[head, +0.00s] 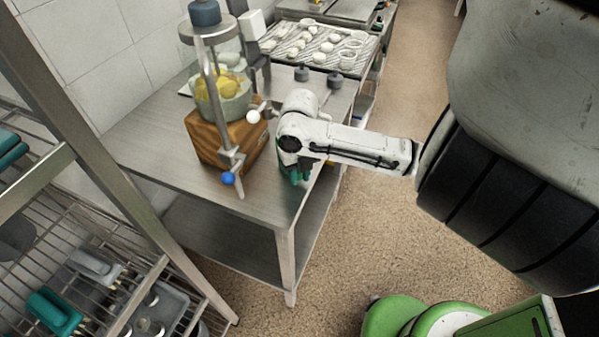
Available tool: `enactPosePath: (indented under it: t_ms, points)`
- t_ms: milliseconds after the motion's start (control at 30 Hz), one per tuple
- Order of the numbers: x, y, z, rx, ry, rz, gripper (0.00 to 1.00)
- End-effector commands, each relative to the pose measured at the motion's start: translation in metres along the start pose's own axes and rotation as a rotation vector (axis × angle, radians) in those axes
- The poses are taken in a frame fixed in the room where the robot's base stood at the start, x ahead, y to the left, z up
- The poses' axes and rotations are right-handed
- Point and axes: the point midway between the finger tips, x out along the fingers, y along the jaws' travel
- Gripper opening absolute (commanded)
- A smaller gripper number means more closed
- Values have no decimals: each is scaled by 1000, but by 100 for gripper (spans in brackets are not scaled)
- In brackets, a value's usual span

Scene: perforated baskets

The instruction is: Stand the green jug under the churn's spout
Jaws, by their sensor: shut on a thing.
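The churn stands on a metal table, with a wooden base (218,138), a clear vessel (224,95) holding yellow lumps and a grey top. A metal fitting with a blue knob (228,178) hangs at the front of the base; it may be the spout. My arm reaches in from the right. My gripper (293,163) is at the table's right side, to the right of the churn, shut on the green jug (298,178). Only a small green part of the jug shows below my wrist. Whether it touches the table is hidden.
The metal table (262,205) has bare room in front of the churn. Behind it are a tray (318,45) of pale rounds and two small dark knobs. A wire rack (75,225) with trays and teal items stands at left. The floor at right is open.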

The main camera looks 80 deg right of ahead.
Motion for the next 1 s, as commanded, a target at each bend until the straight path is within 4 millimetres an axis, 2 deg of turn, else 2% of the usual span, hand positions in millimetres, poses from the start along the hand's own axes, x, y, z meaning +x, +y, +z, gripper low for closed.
enactPosePath:
  t_ms: [200,233,467,767,867,1000]
  points:
    - [5,0,0,0,0,0,0]
    - [4,0,0,0,0,0,27]
    - [3,0,0,0,0,0,49]
    - [1,0,0,0,0,1,50]
    - [-5,0,0,0,-2,1,50]
    - [-27,0,1,-2,-4,0,50]
